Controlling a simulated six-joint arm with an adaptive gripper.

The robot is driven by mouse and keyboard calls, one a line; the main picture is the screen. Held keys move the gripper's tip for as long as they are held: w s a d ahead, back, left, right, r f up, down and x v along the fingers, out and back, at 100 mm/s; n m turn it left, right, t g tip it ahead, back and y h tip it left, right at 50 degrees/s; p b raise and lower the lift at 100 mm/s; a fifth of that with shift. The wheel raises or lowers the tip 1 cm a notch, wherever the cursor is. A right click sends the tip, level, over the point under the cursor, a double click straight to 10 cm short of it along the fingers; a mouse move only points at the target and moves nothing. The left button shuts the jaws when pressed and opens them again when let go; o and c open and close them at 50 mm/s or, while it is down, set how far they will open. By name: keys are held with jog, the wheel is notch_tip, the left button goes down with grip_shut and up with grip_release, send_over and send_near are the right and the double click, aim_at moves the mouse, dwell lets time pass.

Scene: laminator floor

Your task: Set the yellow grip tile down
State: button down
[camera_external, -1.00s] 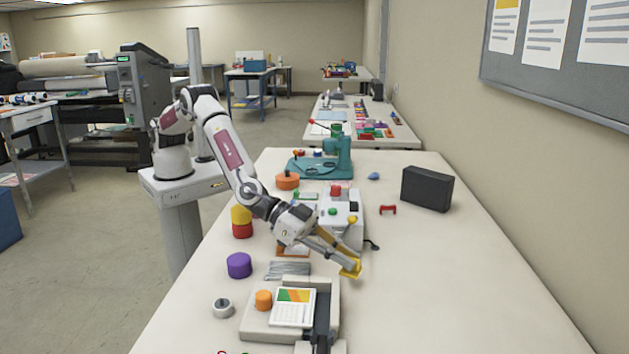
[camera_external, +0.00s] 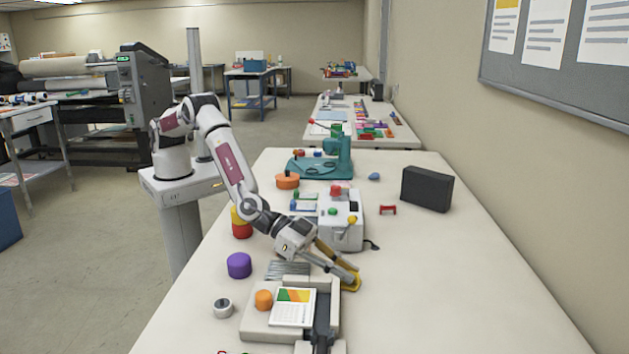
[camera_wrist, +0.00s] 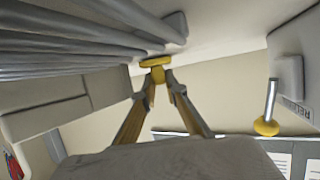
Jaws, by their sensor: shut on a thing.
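The yellow grip tile (camera_external: 351,282) is at the tips of my gripper (camera_external: 347,277) in the external view. It is low over the white table, right of the metal rods and behind the flat device with the coloured card. In the wrist view the yellow tile (camera_wrist: 156,62) sits between the two fingertips of my gripper (camera_wrist: 156,78), which are closed on it. I cannot tell whether the tile touches the table. The fingers partly hide it.
Metal rods (camera_external: 287,270) lie left of the gripper. The flat device (camera_external: 262,322) with a card is in front. A white machine (camera_external: 341,233) with coloured knobs stands behind. A black box (camera_external: 427,188) is farther back. The table's right side is clear.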

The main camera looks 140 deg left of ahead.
jog(key=shift+f, duration=0.15)
jog(key=c, duration=2)
grip_release()
jog(key=shift+c, duration=0.2)
jog(key=shift+r, duration=0.2)
jog(key=shift+s+d, duration=0.1)
jog(key=shift+v, duration=3.65)
jog(key=shift+r, duration=0.1)
